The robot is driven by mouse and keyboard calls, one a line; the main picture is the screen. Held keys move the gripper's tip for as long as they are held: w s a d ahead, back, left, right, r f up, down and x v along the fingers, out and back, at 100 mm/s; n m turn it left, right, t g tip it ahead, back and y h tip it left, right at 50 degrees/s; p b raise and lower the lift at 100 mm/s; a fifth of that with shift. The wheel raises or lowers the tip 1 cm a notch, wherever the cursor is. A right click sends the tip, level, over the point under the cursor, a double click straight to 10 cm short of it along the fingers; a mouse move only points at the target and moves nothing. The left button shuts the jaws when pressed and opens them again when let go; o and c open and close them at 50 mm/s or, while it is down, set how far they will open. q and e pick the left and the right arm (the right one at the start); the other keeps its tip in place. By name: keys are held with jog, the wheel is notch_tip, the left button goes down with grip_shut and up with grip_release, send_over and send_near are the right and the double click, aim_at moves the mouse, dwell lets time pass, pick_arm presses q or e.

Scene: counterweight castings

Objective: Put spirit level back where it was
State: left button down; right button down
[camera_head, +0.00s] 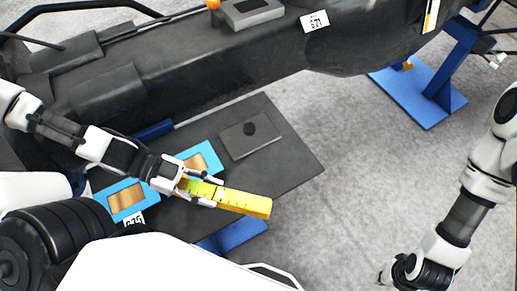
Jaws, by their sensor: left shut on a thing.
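The yellow spirit level (248,203) is in my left gripper (212,190), which is shut on it near its left end. The level points right and slightly down in the picture, over the dark grey board (285,165). I cannot tell whether it touches the board. My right gripper (385,279) is at the bottom edge, right of centre, away from the level. It is partly cut off and its fingers are not clear.
On the board are two blue frames with copper-coloured centres (127,201) and a grey block with a black knob (250,139). A large dark casting (210,75) runs behind, with another grey block (251,12) on top. A blue stand (420,95) is at right. The grey floor between is clear.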

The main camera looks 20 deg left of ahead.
pick_arm(q)
jog(key=w+d+f+b, duration=0.2)
jog(key=w+d+b, duration=0.1)
jog(key=w+b, duration=0.4)
jog(key=w+d+f+b, duration=0.2)
jog(key=w+d+b, duration=0.1)
jog(key=w+b, duration=0.4)
jog(key=shift+w+d+f, duration=0.2)
jog(key=shift+w+f, duration=0.1)
jog(key=shift+f, duration=0.1)
jog(key=shift+s+b, duration=0.1)
jog(key=shift+b, duration=0.2)
